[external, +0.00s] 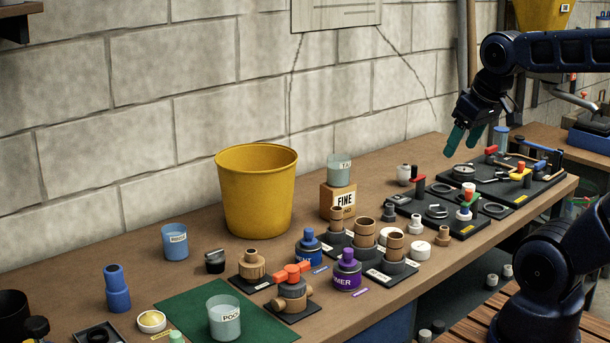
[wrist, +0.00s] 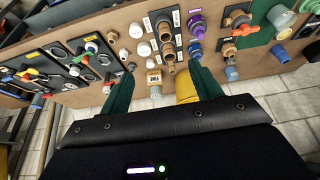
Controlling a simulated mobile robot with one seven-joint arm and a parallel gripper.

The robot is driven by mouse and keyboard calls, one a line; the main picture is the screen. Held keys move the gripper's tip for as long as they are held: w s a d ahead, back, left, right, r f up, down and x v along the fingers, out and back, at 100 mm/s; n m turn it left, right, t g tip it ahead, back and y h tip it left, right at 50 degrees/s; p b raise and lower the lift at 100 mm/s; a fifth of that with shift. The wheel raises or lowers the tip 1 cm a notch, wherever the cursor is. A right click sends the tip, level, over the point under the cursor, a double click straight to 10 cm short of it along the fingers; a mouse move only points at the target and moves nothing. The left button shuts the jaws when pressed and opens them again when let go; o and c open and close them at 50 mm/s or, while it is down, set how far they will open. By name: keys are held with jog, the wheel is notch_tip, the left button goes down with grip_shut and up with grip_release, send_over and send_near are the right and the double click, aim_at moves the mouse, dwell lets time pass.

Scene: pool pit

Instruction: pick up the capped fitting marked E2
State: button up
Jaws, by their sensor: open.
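No E2 mark is readable in either view, so I cannot tell which piece is the capped fitting. Small white round-topped pieces (external: 420,250) sit near the front middle of the bench, and they show in the wrist view (wrist: 136,30). Another white piece (external: 404,173) stands farther back, left of the black boards. Several tan fittings (external: 364,232) stand on labelled dark bases beside the white pieces. My gripper (external: 464,138) has teal fingers, open and empty, above the bench's back right part. In the wrist view its fingers (wrist: 161,68) are spread apart, touching nothing.
A yellow bucket (external: 257,192) and a FINE block (external: 338,202) with a cup on top stand along the wall side. Blue and purple bottles (external: 347,270) stand near the front. Black boards with tools (external: 503,180) fill the right end. The bench's front strip is mostly bare.

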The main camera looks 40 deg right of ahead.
jog(key=w+d+f+m+h, duration=0.1)
jog(key=w+d, duration=0.6)
jog(key=w, duration=0.4)
jog(key=m, duration=0.4)
send_near(470, 185)
jog(key=shift+h, duration=0.4)
jog(key=shift+a+x, duration=0.15)
jog(key=shift+x, duration=1.55)
jog(key=shift+a+x, duration=0.15)
jog(key=shift+x, duration=1.55)
jog(key=shift+a+x, duration=0.15)
jog(key=shift+x, duration=1.55)
jog(key=shift+s, duration=0.1)
jog(key=c, duration=1)
